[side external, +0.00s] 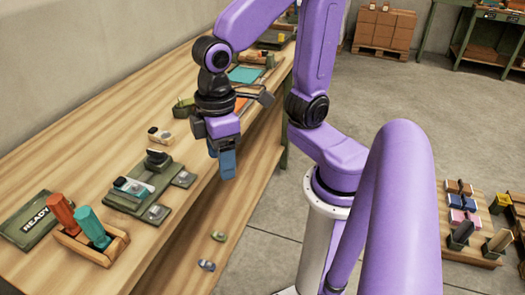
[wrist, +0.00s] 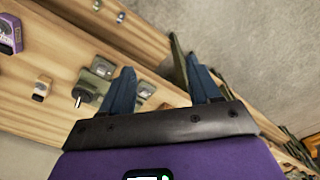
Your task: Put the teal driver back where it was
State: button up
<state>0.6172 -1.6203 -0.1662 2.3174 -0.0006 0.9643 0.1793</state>
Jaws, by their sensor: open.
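The teal driver (side external: 92,228) shows its teal handle, leaning up out of a wooden holder (side external: 118,243) at the near left of the bench in the side view. A red-orange handle (side external: 61,214) stands beside it in the same holder. My gripper (side external: 227,172) has blue fingers pointing down near the bench's front edge, to the right of and beyond the holder, well apart from the driver. In the wrist view, my gripper (wrist: 160,64) has its two blue fingers spread with nothing visible held between them. I cannot identify the driver in the wrist view.
A green tray (side external: 112,200) with a teal-and-white item and small pieces lies between holder and gripper. A dark green READY board (side external: 30,217) lies at left. Small items (side external: 206,265) sit on a lower shelf. A teal sheet (side external: 245,74) lies farther back.

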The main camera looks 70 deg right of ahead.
jog(key=s+d+f+n, duration=0.1)
jog(key=s+d+n, duration=0.2)
jog(key=s+d, duration=0.2)
jog(key=shift+s+d+f, duration=0.35)
jog(key=shift+s, duration=0.45)
jog(key=shift+c, duration=0.3)
dwell(1.1)
